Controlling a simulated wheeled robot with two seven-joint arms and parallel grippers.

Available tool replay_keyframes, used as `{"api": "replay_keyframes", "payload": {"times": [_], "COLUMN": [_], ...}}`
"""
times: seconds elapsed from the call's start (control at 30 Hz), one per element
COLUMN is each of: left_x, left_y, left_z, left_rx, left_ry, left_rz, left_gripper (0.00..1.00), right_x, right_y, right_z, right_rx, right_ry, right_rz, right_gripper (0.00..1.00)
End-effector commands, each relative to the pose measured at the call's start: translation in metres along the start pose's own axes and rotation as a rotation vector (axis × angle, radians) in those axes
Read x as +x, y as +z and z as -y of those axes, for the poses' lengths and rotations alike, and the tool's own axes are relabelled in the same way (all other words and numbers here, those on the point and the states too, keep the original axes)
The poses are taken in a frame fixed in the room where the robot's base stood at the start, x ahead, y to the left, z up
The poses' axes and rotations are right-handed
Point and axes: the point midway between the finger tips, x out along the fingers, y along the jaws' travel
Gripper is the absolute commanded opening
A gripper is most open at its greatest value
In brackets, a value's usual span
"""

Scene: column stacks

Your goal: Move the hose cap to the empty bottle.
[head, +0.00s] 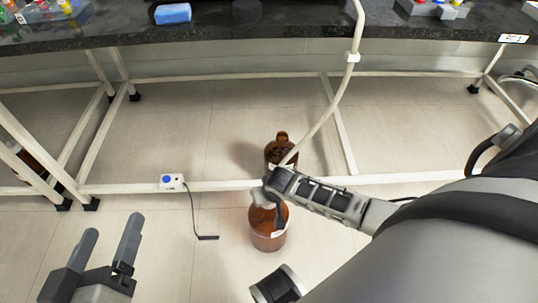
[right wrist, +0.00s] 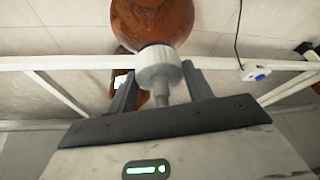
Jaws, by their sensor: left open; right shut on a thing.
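The white hose cap (right wrist: 160,70) is between the two fingers of my right gripper (right wrist: 160,78), which is shut on it. In the head view my right gripper (head: 272,190) is over the top of the front brown bottle (head: 268,238), partly hiding it. This bottle is upright on the floor; in the right wrist view its brown body (right wrist: 152,20) lies just beyond the cap. I cannot tell whether they touch. A second brown bottle (head: 281,150) stands behind it, partly hidden by the hose and gripper. My left gripper (head: 108,230) is open and empty at lower left.
A white hose (head: 350,78) hangs from the dark bench top (head: 300,25) down to my right gripper. The bench's white lower rail (head: 230,186) crosses between the bottles. A small white box with a blue button (head: 171,182) and a cable is left of them.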

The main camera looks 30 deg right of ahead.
Motion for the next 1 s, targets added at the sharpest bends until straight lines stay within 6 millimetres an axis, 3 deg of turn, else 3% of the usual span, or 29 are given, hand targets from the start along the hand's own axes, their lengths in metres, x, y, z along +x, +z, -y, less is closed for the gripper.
{"api": "replay_keyframes", "payload": {"times": [0.33,0.37,0.43,0.87,0.9,1.0], "left_x": [0.000,0.000,0.000,0.000,0.001,-0.003], "left_y": [0.000,0.000,0.000,0.001,0.009,0.011], "left_z": [0.000,0.000,0.000,0.003,0.007,0.010], "left_rx": [0.000,0.000,0.000,0.028,0.046,0.101], "left_ry": [0.000,0.000,0.000,-0.012,-0.024,-0.058], "left_rz": [0.000,0.000,0.000,0.002,0.021,0.074], "left_gripper": [0.75,0.75,0.75,0.75,0.75,0.75], "right_x": [0.000,0.000,0.000,0.001,0.001,-0.026], "right_y": [0.000,0.000,0.000,0.000,0.000,-0.002], "right_z": [0.000,0.000,0.000,0.000,0.000,0.000], "right_rx": [0.000,0.000,0.000,0.000,0.000,0.000], "right_ry": [0.000,0.000,0.000,0.001,0.001,0.000], "right_rz": [0.000,0.000,0.000,0.001,0.001,0.001], "right_gripper": [0.28,0.56,0.75,0.76,0.76,0.76]}}
